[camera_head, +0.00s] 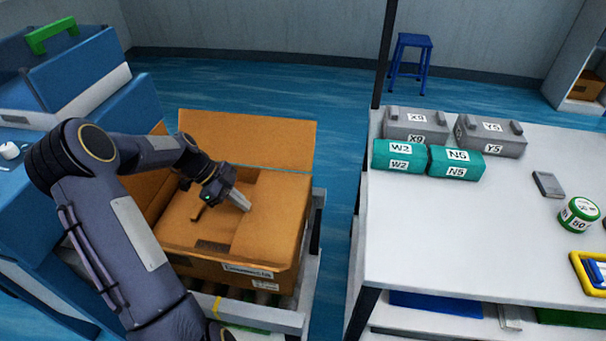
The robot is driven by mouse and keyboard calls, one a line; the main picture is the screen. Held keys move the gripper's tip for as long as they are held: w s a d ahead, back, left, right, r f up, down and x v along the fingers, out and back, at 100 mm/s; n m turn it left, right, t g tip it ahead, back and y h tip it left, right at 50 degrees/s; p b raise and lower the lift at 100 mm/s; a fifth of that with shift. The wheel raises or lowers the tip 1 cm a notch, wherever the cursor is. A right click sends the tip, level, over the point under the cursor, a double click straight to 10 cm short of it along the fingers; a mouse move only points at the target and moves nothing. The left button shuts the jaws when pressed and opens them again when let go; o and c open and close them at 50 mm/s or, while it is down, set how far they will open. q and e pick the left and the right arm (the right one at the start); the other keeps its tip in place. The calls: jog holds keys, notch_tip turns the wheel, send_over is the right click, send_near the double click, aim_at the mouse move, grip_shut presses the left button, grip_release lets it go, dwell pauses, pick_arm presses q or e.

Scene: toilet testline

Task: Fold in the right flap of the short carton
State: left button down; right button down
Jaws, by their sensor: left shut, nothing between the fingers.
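The short brown carton (272,274) sits on a roller stand at the left. Its back flap (245,137) stands up. The right flap (275,212) appears folded inward, lying roughly level over the right part of the carton. My left gripper (241,201) is shut and empty, with its fingertips at the inner part of this flap; whether they touch it I cannot tell. My left arm hides much of the carton's left side and its left flap. My right gripper is not in view.
A white table (445,230) stands to the right, across a strip of blue floor. It holds grey boxes (415,125), teal boxes (455,163) and a green round tin (579,214). A blue machine (75,75) stands at the left. A blue stool (411,60) is behind.

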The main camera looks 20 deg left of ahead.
pick_arm(q)
jog(key=shift+s+f, duration=0.1)
jog(key=shift+f, duration=0.15)
